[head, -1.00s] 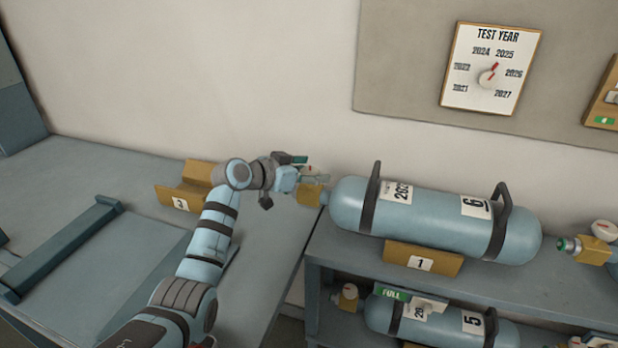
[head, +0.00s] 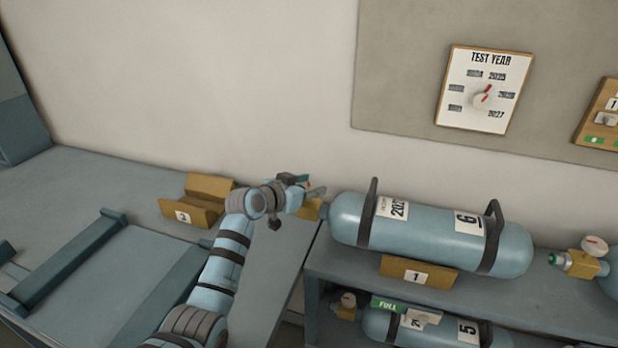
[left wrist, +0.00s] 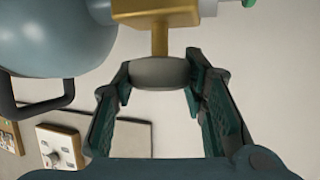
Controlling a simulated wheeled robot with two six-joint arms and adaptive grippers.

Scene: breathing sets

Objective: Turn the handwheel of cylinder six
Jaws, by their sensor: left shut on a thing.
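Cylinder six (head: 430,233) is a blue cylinder with black handles and a label 6, lying on its side on the shelf top. Its brass valve (head: 310,209) sits at its left end, partly hidden behind my left gripper (head: 305,187). In the left wrist view the grey handwheel (left wrist: 160,72) lies between the fingertips, on a brass stem below the valve body (left wrist: 155,12). The left gripper (left wrist: 160,85) is shut on the handwheel, a finger against each side. My right gripper is not in view.
Cylinder five (head: 440,329) lies on the shelf below. A brass cradle marked 3 (head: 195,203) stands on the left bench. A test year dial (head: 484,92) hangs on the wall board.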

